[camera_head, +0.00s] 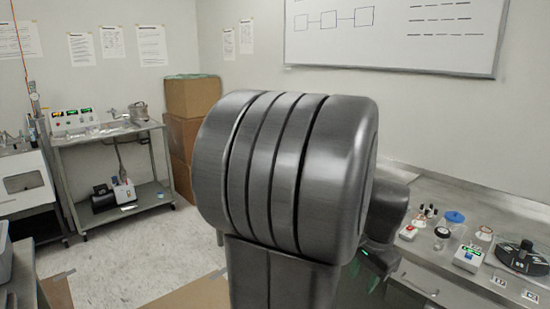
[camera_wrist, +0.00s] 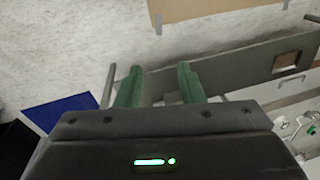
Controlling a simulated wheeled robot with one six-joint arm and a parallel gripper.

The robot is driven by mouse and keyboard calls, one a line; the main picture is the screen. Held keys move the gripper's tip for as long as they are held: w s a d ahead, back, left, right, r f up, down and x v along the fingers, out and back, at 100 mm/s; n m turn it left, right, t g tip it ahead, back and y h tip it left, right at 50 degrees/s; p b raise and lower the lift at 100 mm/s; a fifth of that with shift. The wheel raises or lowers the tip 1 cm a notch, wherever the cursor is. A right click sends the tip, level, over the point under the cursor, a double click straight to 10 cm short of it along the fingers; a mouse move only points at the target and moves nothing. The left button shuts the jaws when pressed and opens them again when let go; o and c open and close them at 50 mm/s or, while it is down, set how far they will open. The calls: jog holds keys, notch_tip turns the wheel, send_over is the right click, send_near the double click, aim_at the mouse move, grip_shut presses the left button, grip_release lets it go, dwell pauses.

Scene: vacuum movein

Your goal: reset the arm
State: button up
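My gripper (camera_wrist: 159,72) shows in the wrist view with its two green fingers apart and nothing visible between them. Speckled floor and the edge of a grey panel lie beyond the fingertips. In the head view my large metal arm joint fills the middle, and a dark part of my arm with a small green light shows behind it at the right.
A bench (camera_head: 455,212) at the right holds a blue-lidded jar (camera_head: 454,217), a small meter (camera_head: 468,257) and a black round device (camera_head: 523,256). A steel cart (camera_head: 140,192) and stacked cardboard boxes (camera_head: 190,97) stand at the back left. Floor (camera_head: 130,250) is clear at left.

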jog(key=s+a+f+n, duration=0.1)
jog(key=s+a, duration=0.1)
jog(key=s+a+f+n, duration=0.1)
jog(key=a, duration=0.1)
jog(key=shift+f+n+b, duration=0.3)
jog(key=shift+f, duration=0.05)
jog(key=shift+a+r, duration=0.1)
